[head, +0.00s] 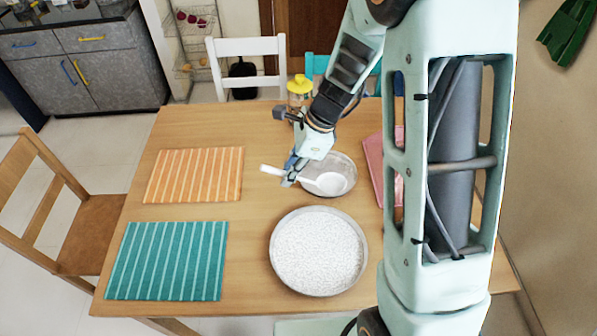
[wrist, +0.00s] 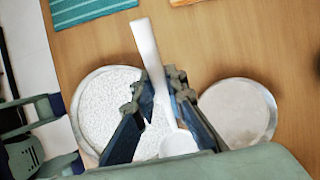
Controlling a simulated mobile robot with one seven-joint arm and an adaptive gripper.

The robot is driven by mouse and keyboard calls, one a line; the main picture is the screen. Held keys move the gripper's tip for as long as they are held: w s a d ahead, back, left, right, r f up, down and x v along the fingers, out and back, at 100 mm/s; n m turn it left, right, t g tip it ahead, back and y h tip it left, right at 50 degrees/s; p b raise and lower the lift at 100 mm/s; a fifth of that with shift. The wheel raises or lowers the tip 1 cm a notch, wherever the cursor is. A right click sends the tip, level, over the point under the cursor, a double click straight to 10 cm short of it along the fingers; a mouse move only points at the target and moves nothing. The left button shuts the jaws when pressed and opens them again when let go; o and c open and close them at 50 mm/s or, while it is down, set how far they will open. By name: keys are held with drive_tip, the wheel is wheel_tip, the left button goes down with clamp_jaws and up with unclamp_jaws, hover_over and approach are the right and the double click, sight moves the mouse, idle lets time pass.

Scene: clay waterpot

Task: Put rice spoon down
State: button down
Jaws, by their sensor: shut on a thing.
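The white rice spoon (head: 328,184) is in my gripper (head: 293,172), which is shut on its handle. In the head view its handle end points left and its bowl end overlaps the empty metal dish (head: 345,162). The wrist view shows the spoon handle (wrist: 146,42) running up between the fingers (wrist: 160,88), with the spoon's bowl near the palm. The spoon appears held above the table; its exact height is unclear. A round dish of white rice (head: 318,250) stands nearer, and shows at left in the wrist view (wrist: 95,110). My arm hides part of the table's right side.
An orange striped mat (head: 195,174) and a teal striped mat (head: 168,260) lie on the wooden table's left. A yellow-lidded jar (head: 299,88) stands at the back, a pink tray (head: 374,172) at right. Bare wood (head: 250,225) shows between mats and dishes.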

drive_tip(key=w+f, duration=0.2)
drive_tip(key=w, duration=0.1)
drive_tip(key=w+f, duration=0.3)
drive_tip(key=w+d+f, duration=0.1)
drive_tip(key=w+f, duration=0.1)
drive_tip(key=w, duration=0.1)
drive_tip(key=shift+f+p, duration=0.35)
drive_tip(key=shift+f, duration=0.05)
drive_tip(key=shift+w+f, duration=0.1)
drive_tip(key=shift+f, duration=1.45)
drive_tip(key=shift+f, duration=0.2)
drive_tip(key=c, duration=2)
unclamp_jaws()
drive_tip(key=shift+o, duration=0.2)
drive_tip(key=shift+r, duration=0.15)
drive_tip(key=v, duration=1.2)
